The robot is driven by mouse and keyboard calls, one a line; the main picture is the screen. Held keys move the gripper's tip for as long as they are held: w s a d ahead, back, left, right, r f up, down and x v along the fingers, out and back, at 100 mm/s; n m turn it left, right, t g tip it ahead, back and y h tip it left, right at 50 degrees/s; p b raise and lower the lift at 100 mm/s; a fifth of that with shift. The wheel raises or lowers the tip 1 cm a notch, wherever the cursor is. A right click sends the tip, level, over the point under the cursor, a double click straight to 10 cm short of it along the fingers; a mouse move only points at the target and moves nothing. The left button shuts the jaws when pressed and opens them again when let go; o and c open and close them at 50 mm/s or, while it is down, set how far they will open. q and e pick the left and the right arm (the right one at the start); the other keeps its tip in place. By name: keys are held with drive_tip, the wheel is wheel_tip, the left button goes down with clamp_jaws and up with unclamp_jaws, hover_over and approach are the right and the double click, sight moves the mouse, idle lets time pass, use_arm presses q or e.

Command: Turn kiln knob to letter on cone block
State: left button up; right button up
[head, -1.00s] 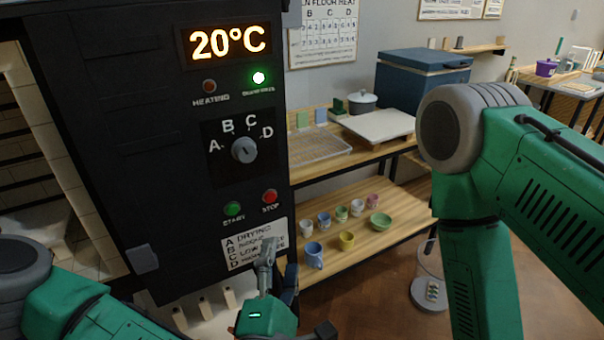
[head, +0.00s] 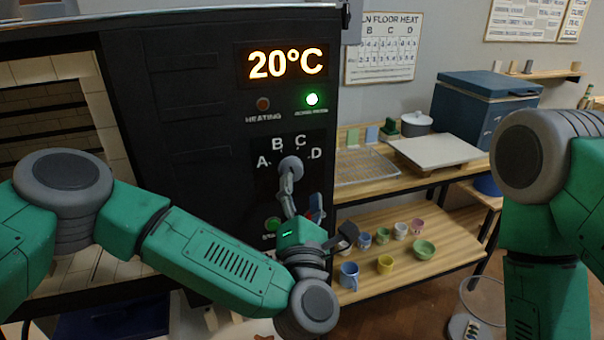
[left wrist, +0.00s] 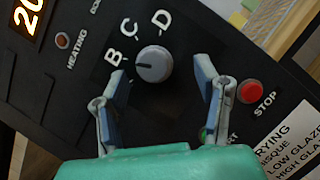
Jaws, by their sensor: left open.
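The grey kiln knob (head: 291,166) sits on the black panel among the letters A, B, C and D. In the left wrist view the knob (left wrist: 153,64) shows a dark pointer mark facing roughly towards B. My left gripper (head: 301,190) is open just in front of the knob. In the left wrist view its fingers (left wrist: 160,75) stand apart on either side, just below the knob, with no clear contact. The letter A is hidden there. A small block with coloured marks (head: 472,328) lies in a clear cylinder at bottom right; I cannot read a letter on it. My right gripper is out of view.
The display (head: 286,64) reads 20°C and a green lamp (head: 312,99) is lit. The red STOP button (left wrist: 250,92) is close to my right-hand finger in the wrist view. A wooden shelf (head: 440,255) with cups stands right of the kiln. The open kiln chamber is at left.

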sight(297, 174)
use_arm(q)
drive_tip(key=w+a, duration=0.1)
drive_tip(key=w, duration=0.1)
drive_tip(key=w+a+r, duration=0.1)
drive_tip(key=w+a, duration=0.1)
drive_tip(key=shift+d, duration=0.95)
drive_tip(key=shift+c, duration=1.3)
drive_tip(key=shift+d, duration=0.15)
drive_tip(key=c, duration=0.7)
drive_tip(key=shift+s+r, duration=0.1)
drive_tip(key=shift+s, duration=0.05)
drive_tip(key=shift+c, duration=0.9)
drive_tip(key=shift+a+f, duration=0.2)
drive_tip(key=shift+a, duration=0.35)
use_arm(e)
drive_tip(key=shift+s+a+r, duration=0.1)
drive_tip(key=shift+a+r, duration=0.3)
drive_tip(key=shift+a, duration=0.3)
use_arm(q)
drive_tip(key=shift+d, duration=0.1)
